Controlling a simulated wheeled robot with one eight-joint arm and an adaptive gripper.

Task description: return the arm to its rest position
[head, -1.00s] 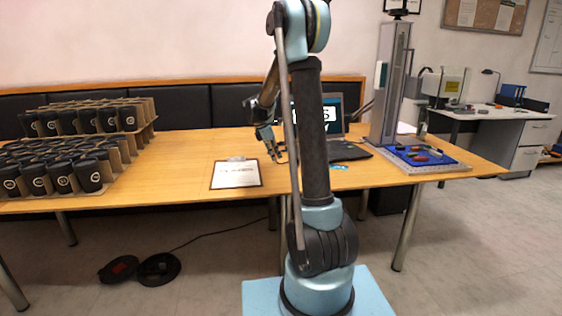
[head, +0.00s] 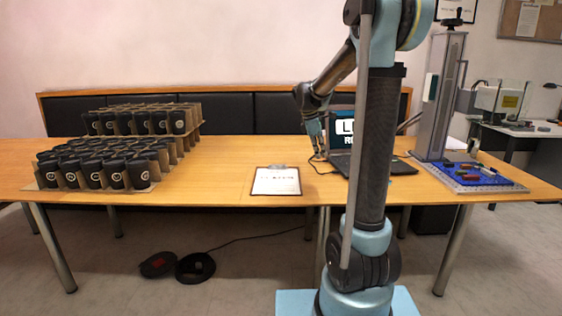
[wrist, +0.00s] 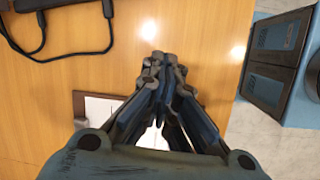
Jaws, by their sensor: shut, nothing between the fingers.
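My arm (head: 372,150) stands upright in front of the table in the head view, its upper link reaching over to the left. My gripper (head: 318,155) hangs above the tabletop between the clipboard and the laptop. In the wrist view my gripper (wrist: 163,62) points out over bare wood, its fingers together and nothing held between them. The clipboard (wrist: 80,107) with white paper lies below and partly behind the fingers.
The table (head: 225,165) holds cups in cardboard trays (head: 100,165) at left, the clipboard (head: 276,181) in the middle, a laptop (head: 345,135) partly behind my arm, and the laser marker (head: 440,95) with a blue mat (head: 480,180) at right. A cable (wrist: 60,50) lies near the gripper.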

